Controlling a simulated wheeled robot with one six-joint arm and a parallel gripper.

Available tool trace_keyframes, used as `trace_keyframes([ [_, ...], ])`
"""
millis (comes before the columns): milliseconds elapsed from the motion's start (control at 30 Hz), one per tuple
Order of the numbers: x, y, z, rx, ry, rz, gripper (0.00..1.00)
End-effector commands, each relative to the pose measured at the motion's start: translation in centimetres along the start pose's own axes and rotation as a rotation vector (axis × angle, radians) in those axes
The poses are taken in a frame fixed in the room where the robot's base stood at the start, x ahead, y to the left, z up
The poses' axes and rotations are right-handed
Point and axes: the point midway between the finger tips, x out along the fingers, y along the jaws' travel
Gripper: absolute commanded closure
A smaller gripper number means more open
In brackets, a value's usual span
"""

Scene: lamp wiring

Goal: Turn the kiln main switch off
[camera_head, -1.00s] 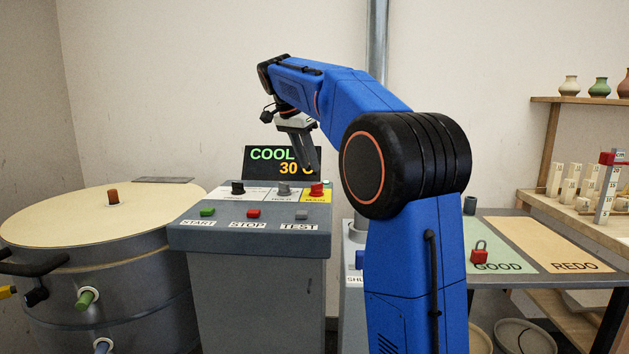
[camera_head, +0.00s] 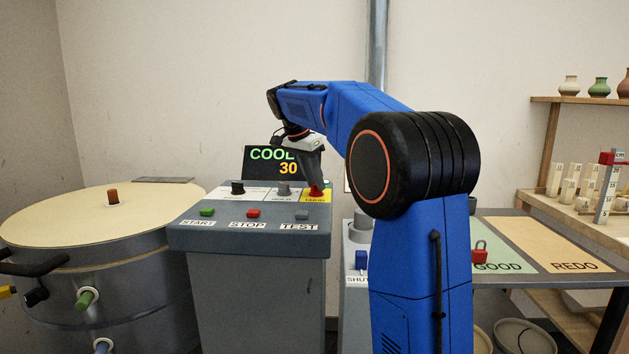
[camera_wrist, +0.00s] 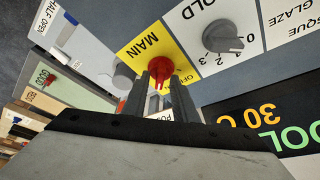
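The kiln main switch is a red knob (camera_head: 316,192) on a yellow label marked MAIN, at the right of the grey control panel (camera_head: 250,240). It also shows in the wrist view (camera_wrist: 161,68), where its label (camera_wrist: 142,44) carries partly covered OFF lettering. My gripper (camera_head: 315,184) points down at the knob, its tips at knob height. In the wrist view my gripper (camera_wrist: 160,88) has its two fingers apart, one on either side of the knob's narrow grip, with small gaps showing. Whether either finger touches the knob cannot be told. The display (camera_head: 272,162) reads COOL and 30.
A grey knob (camera_head: 283,189) and a black knob (camera_head: 237,187) stand left of the main switch. Green START (camera_head: 208,211), red STOP (camera_head: 253,213) and grey TEST (camera_head: 301,215) buttons line the front. The round kiln (camera_head: 80,215) is at left. A table with a red padlock (camera_head: 479,256) is at right.

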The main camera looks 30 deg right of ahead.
Motion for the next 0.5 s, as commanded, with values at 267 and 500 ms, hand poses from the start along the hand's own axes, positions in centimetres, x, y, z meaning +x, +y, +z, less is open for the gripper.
trace_keyframes([
  [267,-0.03,0.04,0.00,-0.021,0.000,-0.009,0.97],
  [500,-0.06,0.20,0.00,-0.128,0.000,-0.054,0.97],
])
